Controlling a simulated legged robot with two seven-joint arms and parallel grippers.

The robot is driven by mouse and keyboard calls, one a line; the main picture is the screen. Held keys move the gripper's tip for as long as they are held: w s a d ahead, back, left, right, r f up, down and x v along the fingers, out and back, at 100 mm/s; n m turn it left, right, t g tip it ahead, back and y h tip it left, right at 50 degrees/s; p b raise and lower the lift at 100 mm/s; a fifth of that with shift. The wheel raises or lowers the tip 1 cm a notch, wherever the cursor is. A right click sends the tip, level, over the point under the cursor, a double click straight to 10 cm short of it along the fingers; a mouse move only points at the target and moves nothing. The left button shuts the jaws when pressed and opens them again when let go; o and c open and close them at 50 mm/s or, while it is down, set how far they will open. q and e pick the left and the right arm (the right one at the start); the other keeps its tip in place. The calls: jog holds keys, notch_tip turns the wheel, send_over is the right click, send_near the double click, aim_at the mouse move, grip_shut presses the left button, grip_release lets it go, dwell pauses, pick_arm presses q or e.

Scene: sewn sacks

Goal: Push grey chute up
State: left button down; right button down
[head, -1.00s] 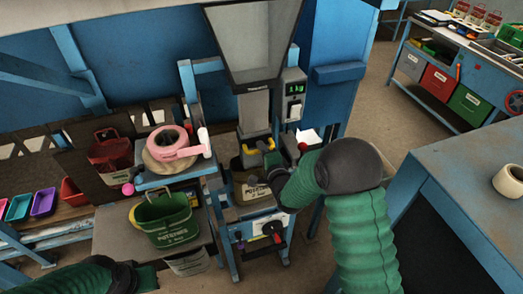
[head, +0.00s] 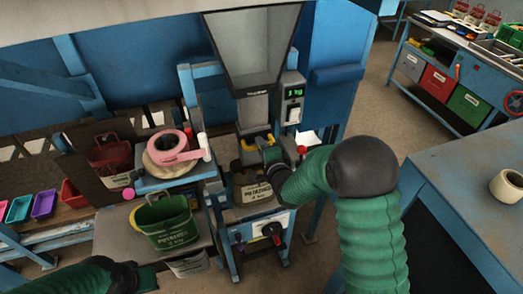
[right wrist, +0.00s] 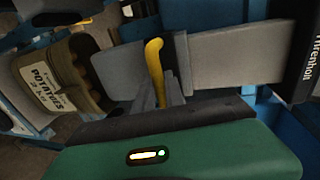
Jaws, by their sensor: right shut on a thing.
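The grey chute (head: 254,112) hangs below the big grey hopper, and its lower end has yellow handles (head: 249,146). My right gripper (head: 272,158) is at the right side of this lower end. In the right wrist view, the chute's lower sleeve (right wrist: 118,70) lies to the left of its fixed upper part (right wrist: 240,52). There my right gripper (right wrist: 165,85) is shut on a yellow handle (right wrist: 155,68), its fingers partly hidden. A brown potato sack (head: 252,192) stands open under the chute. My left gripper (head: 146,278) is at lower left, its fingers unclear.
A scale display (head: 294,93) is right of the chute. A green sack (head: 168,226) stands on a shelf at left, below a pink tape roll (head: 170,146). A blue table (head: 465,185) bearing a cream roll (head: 508,186) is at right.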

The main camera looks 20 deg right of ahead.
notch_tip(320, 180, up, 13)
jog(key=p, duration=0.3)
jog(key=c, duration=1.6)
grip_release()
jog(key=shift+c, duration=0.2)
jog(key=shift+o, duration=1)
jog(key=shift+a, duration=0.1)
jog(key=shift+o, duration=0.2)
jog(key=shift+a, duration=0.1)
jog(key=shift+f, duration=0.1)
jog(key=shift+s, duration=0.1)
